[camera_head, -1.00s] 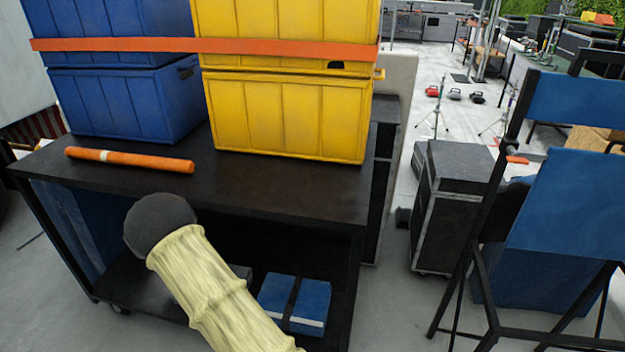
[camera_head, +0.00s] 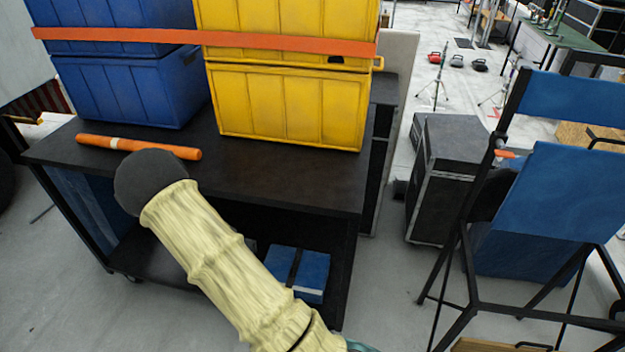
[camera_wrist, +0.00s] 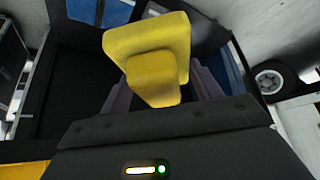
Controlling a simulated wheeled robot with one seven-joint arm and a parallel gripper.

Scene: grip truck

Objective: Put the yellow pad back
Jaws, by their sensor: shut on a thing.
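A yellow pad (camera_wrist: 150,45) shows close up in the wrist view. My gripper (camera_wrist: 158,85) is shut on it, with a grey finger on each side. The fingertips are partly hidden behind the pad. The pad is held in front of a dark surface, and I cannot tell how far from it. In the head view my sleeved arm crosses the front of a black cart (camera_head: 280,190) and runs out at the bottom edge. The gripper and pad are not visible there.
Blue crates (camera_head: 125,90) and yellow crates (camera_head: 288,105), strapped in orange, stand on the cart. An orange tube (camera_head: 138,147) lies in front. A blue bundle (camera_head: 312,272) is on the lower shelf. A black case (camera_head: 440,185) and a blue folding chair (camera_head: 570,195) stand right.

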